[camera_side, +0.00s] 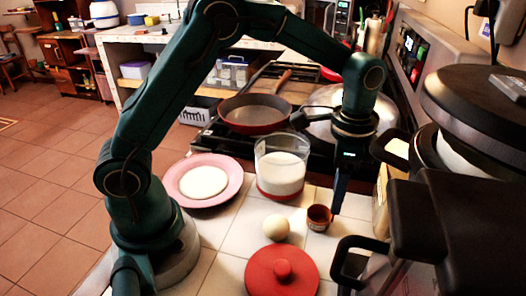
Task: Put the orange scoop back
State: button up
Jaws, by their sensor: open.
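The orange scoop (319,218), a small brown-orange cup, stands on the white tiled counter (226,236). My gripper (338,208) points down just to its right, with the fingers open and seen nearly edge-on. The fingertips are close to the scoop's right side; I cannot tell whether they touch it. A clear container (281,176) of white powder with a red base stands behind and left of the scoop, its top uncovered. A red round lid with a knob (281,271) lies flat at the front.
A pale dough ball (276,228) sits left of the scoop. A pink plate (232,182) holds a flat white disc. Behind are a pan (256,114) and a silver lid on the stove. Black-handled pots (440,225) crowd the right side.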

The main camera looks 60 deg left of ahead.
notch_tip(320, 180, up, 10)
jog(key=shift+r, duration=0.95)
jog(key=s+a+f+n+t, duration=0.1)
jog(key=s+n, duration=0.3)
jog(key=s, duration=0.4)
jog(key=s+a+f+n+t, duration=0.2)
jog(key=s+a+n+t, duration=0.2)
jog(key=s, duration=0.3)
jog(key=shift+s+a+n+t, duration=0.3)
jog(key=shift+s+n, duration=0.05)
jog(key=shift+n, duration=0.15)
